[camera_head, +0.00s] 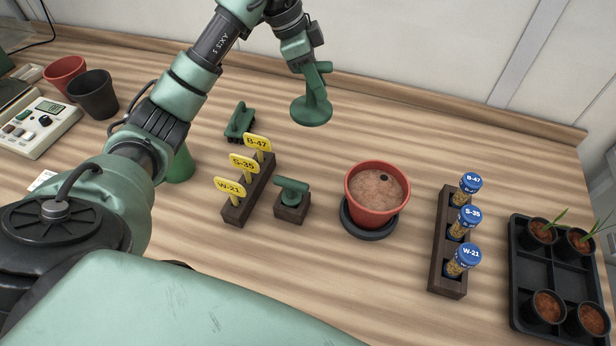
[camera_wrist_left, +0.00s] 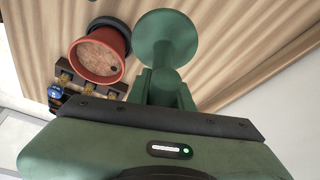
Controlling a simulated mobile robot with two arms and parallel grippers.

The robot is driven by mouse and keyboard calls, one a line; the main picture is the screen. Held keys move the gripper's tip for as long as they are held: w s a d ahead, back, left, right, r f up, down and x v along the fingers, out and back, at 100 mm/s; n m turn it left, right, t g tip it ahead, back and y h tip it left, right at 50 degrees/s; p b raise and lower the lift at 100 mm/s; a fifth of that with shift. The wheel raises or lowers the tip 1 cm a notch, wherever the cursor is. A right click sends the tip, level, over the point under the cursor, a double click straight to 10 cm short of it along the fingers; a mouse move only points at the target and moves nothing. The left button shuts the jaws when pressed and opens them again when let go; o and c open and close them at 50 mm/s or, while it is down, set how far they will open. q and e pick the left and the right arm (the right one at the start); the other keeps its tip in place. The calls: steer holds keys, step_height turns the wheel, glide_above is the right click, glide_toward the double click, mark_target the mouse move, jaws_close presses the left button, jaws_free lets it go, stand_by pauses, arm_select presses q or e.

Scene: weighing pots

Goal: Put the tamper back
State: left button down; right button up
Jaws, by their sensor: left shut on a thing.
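The tamper (camera_head: 311,110) is green with a round flat disc and a handle. My left gripper (camera_head: 316,70) is shut on its handle and holds it over the back of the table, behind the terracotta pot. In the left wrist view the tamper's disc (camera_wrist_left: 166,38) shows beyond the fingers (camera_wrist_left: 165,88). The fingers hide part of the handle. My right gripper is not in view.
A soil-filled terracotta pot (camera_head: 377,190) stands on a dark saucer (camera_head: 368,231). Nearby are a green-handled tool on a dark block (camera_head: 291,207), yellow labels in a rack (camera_head: 236,212), a green brush (camera_head: 240,121), a vial rack (camera_head: 446,277) and a seedling tray (camera_head: 518,300).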

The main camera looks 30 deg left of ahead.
mark_target(293, 114)
arm_select(q)
steer(key=shift+a, duration=0.35)
steer(key=shift+f, duration=0.35)
step_height(293, 114, down, 19)
steer(key=shift+p, duration=0.5)
steer(key=shift+f, duration=0.1)
steer(key=c, duration=1.3)
jaws_free()
steer(key=shift+o, duration=0.2)
steer(key=v, duration=1.2)
steer(key=shift+s+a+b, duration=0.1)
steer(key=shift+b, duration=0.25)
